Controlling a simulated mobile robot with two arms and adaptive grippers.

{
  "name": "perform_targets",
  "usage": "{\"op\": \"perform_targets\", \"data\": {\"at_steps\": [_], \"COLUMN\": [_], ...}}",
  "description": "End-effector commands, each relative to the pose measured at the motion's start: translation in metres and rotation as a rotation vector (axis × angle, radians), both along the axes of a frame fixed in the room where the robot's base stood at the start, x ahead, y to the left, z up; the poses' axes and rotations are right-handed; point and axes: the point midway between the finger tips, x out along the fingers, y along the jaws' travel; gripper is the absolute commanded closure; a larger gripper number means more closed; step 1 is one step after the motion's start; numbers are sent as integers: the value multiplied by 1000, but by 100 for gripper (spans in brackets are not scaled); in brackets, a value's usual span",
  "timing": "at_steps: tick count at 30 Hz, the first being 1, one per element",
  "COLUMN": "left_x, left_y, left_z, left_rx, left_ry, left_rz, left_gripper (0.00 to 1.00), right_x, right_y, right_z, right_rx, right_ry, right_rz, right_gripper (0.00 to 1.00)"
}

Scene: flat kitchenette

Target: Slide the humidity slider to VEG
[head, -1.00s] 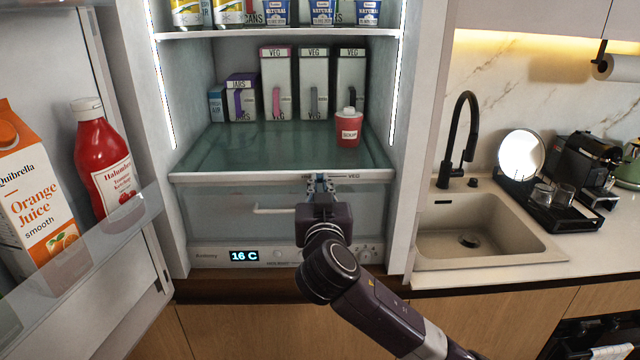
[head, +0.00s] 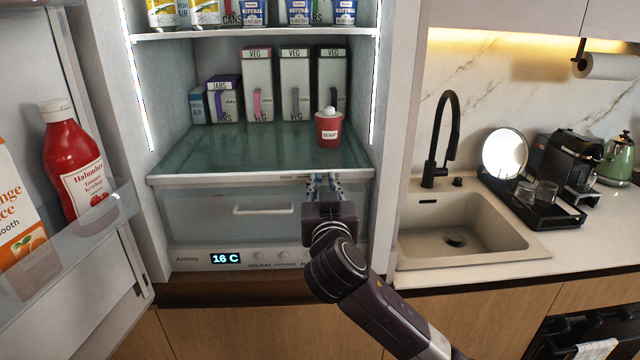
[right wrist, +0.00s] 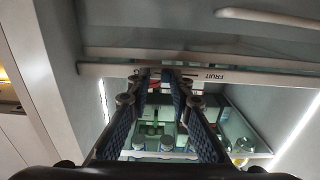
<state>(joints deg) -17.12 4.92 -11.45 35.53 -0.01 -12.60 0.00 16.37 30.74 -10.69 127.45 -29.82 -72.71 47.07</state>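The humidity slider's track lies on the pale front rail (head: 220,179) of the fridge shelf, above the clear drawer. My right gripper (head: 323,180) is at the right part of this rail, with its fingers spread apart. It covers the VEG end of the track, and I cannot make out the slider knob. In the right wrist view, the two open fingers (right wrist: 153,76) reach to the rail (right wrist: 270,79), which shows upside down with the FRUIT label beside them. Nothing is clearly held. My left gripper is not in view.
The drawer handle (head: 263,210) is below left of my right gripper. The open fridge door with a ketchup bottle (head: 78,160) is at left; the sink (head: 460,228) is at right.

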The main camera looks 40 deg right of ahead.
Motion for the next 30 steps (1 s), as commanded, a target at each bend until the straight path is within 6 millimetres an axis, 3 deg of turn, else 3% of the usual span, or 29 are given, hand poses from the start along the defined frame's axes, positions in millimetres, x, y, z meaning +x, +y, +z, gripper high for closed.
{"op": "perform_targets", "data": {"at_steps": [11,24,30], "left_x": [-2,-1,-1], "left_y": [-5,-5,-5], "left_z": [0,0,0], "left_rx": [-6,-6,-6], "left_ry": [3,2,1], "left_rz": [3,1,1], "left_gripper": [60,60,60], "right_x": [-3,-58,-65], "right_y": [4,35,38], "right_z": [0,-1,0], "right_rx": [0,2,0], "right_ry": [-1,-1,0], "right_rz": [5,2,0], "right_gripper": [74,74,74]}}
